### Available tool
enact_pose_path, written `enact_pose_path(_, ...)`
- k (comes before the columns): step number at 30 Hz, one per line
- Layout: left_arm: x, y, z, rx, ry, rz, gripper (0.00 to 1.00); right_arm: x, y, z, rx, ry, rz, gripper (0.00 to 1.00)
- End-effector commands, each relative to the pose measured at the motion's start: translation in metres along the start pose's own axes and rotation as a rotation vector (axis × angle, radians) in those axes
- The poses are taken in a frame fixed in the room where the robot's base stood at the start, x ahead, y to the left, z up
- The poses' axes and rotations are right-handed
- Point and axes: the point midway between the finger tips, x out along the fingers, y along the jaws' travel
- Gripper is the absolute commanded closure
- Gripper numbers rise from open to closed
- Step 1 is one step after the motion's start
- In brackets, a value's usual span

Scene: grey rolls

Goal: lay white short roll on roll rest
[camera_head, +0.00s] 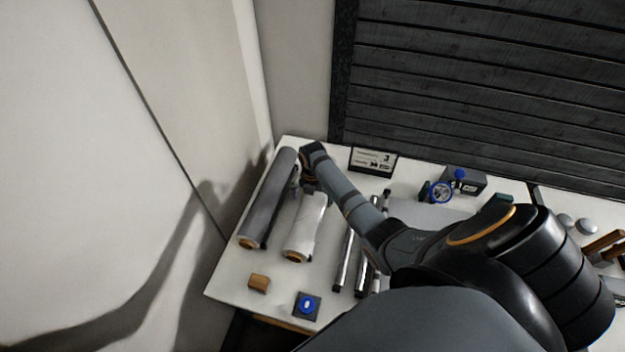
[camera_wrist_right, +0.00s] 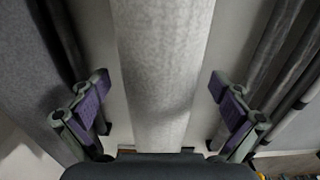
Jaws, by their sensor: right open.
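The white short roll (camera_head: 306,226) lies lengthwise on the table at the left, with a brown core at its near end. In the right wrist view the pale roll (camera_wrist_right: 165,60) runs between the two purple-padded fingers. My right gripper (camera_wrist_right: 160,92) is open, with a gap on each side of the roll. In the head view my right gripper (camera_head: 309,178) is at the roll's far end, mostly hidden by its own wrist. A small tan block (camera_head: 259,283) sits near the front edge; I cannot tell whether it is the roll rest. My left gripper is out of view.
A longer dark grey roll (camera_head: 268,200) lies close on the left. Several thin shiny tubes (camera_head: 345,260) lie to the right. A blue button box (camera_head: 307,304) is at the front, a small sign (camera_head: 373,161) at the back. A wall borders the left.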

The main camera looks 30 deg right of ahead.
Motion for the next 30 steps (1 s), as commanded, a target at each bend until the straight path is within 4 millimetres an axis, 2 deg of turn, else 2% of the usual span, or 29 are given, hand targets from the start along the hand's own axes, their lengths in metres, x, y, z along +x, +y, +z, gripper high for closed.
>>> enact_pose_path(6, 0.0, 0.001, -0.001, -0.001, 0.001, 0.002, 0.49, -0.054, 0.0, 0.001, -0.001, -0.005, 0.003, 0.0)
enact_pose_path(13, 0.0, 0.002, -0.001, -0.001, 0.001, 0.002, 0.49, -0.097, 0.0, 0.001, 0.0, -0.003, 0.002, 0.0)
enact_pose_path(18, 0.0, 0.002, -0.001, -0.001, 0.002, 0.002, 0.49, -0.107, 0.0, 0.0, 0.0, -0.002, 0.001, 0.0)
enact_pose_path(30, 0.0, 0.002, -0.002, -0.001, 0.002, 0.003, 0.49, -0.107, 0.0, 0.0, 0.0, -0.001, 0.001, 0.0)
